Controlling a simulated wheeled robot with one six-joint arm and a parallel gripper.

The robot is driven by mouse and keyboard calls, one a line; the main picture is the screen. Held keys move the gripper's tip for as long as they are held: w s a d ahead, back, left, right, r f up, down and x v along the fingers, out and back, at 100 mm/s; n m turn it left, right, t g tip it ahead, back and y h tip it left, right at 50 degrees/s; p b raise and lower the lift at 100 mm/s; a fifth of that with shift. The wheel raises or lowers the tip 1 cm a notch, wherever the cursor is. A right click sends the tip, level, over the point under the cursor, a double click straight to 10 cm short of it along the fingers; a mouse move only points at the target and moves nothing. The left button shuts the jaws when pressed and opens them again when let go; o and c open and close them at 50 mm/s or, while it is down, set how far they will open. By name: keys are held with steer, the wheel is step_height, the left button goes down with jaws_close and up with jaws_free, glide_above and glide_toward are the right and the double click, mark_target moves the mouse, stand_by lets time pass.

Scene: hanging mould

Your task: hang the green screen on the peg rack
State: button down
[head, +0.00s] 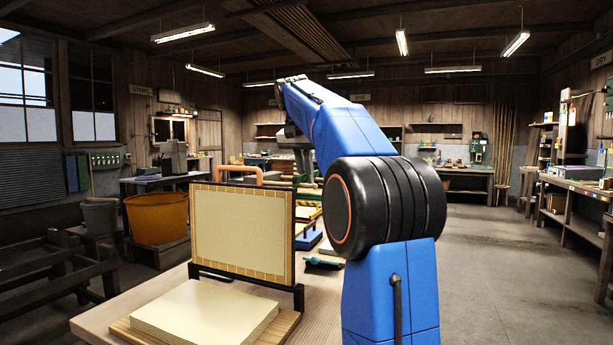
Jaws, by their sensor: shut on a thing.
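My gripper (303,168) is small in the head view, beyond the blue arm and partly hidden by it. It is shut on what looks like the green screen (308,187), of which only a thin green part shows left of the arm. The rest of that screen is hidden by the arm and by a cream screen in front. I cannot clearly make out the peg rack; a post with a crossbar (563,120) stands at the far right under a sign.
A cream screen (240,230) stands upright on the near table, behind a cream stack (205,312) on a board. An orange handle (240,170) rises behind it. A teal tool (322,262) lies nearby. An orange tub (158,220) stands left. The floor (490,270) at right is clear.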

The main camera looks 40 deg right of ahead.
steer(key=c, duration=1.8)
jaws_free()
steer(key=shift+o, duration=0.2)
steer(key=v, duration=1.2)
steer(key=shift+d, duration=0.1)
